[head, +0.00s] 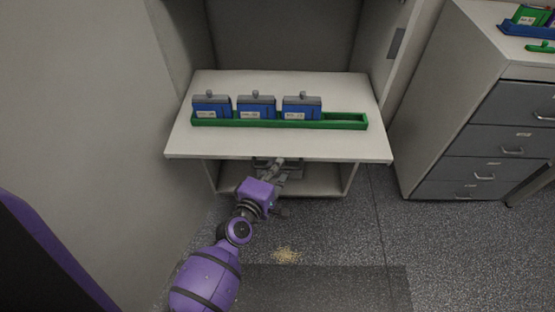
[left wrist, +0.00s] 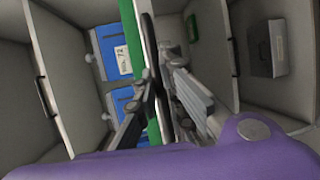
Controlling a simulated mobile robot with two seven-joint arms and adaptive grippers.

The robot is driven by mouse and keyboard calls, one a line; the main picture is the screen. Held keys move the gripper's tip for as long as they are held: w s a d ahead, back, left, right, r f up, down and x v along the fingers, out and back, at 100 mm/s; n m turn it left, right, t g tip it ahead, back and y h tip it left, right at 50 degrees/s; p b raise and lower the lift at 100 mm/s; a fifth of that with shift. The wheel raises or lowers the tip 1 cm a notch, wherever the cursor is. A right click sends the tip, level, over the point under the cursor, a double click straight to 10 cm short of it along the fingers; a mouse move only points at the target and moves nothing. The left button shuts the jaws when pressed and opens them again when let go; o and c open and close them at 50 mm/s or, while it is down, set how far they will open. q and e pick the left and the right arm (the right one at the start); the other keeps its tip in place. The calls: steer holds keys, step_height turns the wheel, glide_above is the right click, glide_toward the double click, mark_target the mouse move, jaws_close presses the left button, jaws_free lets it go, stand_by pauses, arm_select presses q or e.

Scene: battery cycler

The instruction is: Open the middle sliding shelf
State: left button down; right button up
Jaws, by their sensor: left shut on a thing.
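The sliding shelf (head: 275,146) is a white board standing out from the open cabinet in the head view. It carries a green tray (head: 344,122) with three blue-and-grey battery packs (head: 256,108). My left gripper (head: 279,168) is at the shelf's front edge, just below the board, and its tips are partly hidden. In the left wrist view its dark fingers (left wrist: 160,88) are shut at the shelf front, on what looks like the dark shelf handle (left wrist: 150,50). The exact grip is hard to make out. My right gripper is out of view.
A lower cabinet compartment (head: 312,180) lies beneath the shelf. A grey drawer cabinet (head: 490,145) stands at the right, with a blue tray (head: 520,30) on top. A pale wall or panel is close at the left. The floor in front is clear apart from a yellowish patch (head: 286,255).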

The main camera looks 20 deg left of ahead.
arm_select(q)
steer(key=shift+s+r, duration=0.2)
steer(key=shift+r, duration=0.15)
steer(key=c, duration=2)
jaws_free()
steer(key=shift+o, duration=0.7)
steer(key=shift+s+f, duration=0.1)
steer(key=shift+s, duration=0.05)
steer(key=shift+f, duration=0.1)
steer(key=v, duration=1.2)
steer(key=shift+d+f, duration=0.1)
